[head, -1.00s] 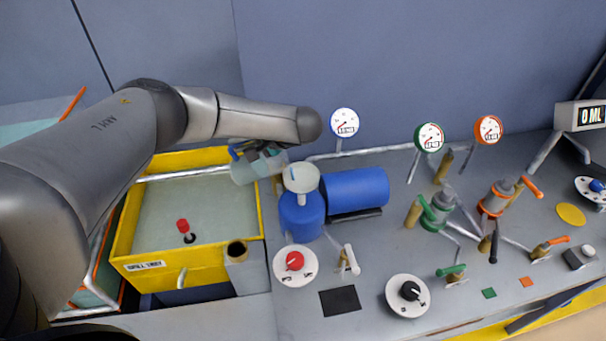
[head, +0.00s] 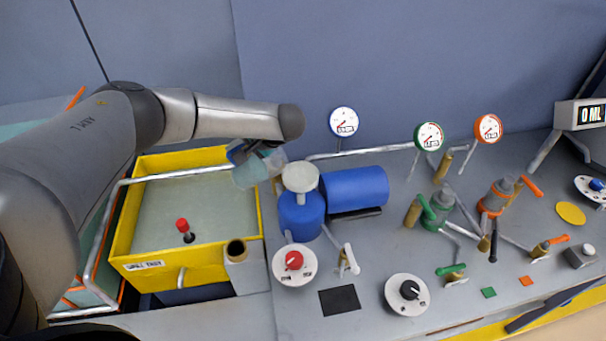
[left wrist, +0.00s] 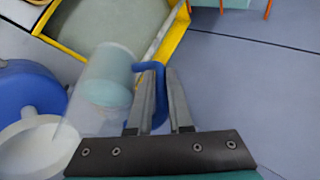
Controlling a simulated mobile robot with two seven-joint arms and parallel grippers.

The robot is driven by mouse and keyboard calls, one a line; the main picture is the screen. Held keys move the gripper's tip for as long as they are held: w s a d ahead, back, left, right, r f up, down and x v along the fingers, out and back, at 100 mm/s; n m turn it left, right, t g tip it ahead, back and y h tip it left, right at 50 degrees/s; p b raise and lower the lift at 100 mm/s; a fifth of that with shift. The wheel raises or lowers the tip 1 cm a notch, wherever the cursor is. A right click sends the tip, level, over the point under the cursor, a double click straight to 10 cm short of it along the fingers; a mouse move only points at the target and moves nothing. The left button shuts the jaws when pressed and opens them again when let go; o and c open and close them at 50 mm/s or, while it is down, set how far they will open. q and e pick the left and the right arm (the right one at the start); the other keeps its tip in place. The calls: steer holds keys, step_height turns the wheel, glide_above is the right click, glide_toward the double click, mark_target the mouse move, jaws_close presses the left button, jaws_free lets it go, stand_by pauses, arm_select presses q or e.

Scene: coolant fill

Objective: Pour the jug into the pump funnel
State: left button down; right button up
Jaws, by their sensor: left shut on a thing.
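The clear jug (head: 260,169) with pale blue-green liquid and a blue handle hangs tilted just left of the white pump funnel (head: 300,177). My left gripper (left wrist: 159,78) is shut on the blue handle (left wrist: 160,104); in the head view my own arm mostly hides its fingers. In the left wrist view the jug (left wrist: 108,80) has its clear end toward the funnel (left wrist: 35,150). The funnel sits on top of the blue pump body (head: 301,215). I cannot make out any liquid stream. My right gripper is not in view.
A yellow-walled tank (head: 190,268) stands left of the pump. A blue cylinder (head: 356,190) lies right of the funnel. Gauges, valves and dials (head: 408,294) cover the bench to the right. A black square (head: 339,301) marks the bench in front.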

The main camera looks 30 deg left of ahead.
arm_select(q)
steer(key=shift+s+a+f+h, duration=0.3)
steer(key=shift+a+f+h, duration=0.35)
steer(key=shift+h, duration=0.05)
steer(key=shift+a+f, duration=0.1)
steer(key=shift+f, duration=0.2)
steer(key=shift+f+h, duration=0.2)
steer(key=shift+h, duration=0.1)
steer(key=s+a+f+n+t+h+b, duration=0.2)
steer(key=a+f+t+h+b, duration=0.1)
steer(key=a+f+h+b, duration=0.2)
steer(key=shift+a+f+h+b, duration=0.35)
steer(key=shift+f+h+b, duration=0.75)
steer(key=shift+f+b, duration=1.4)
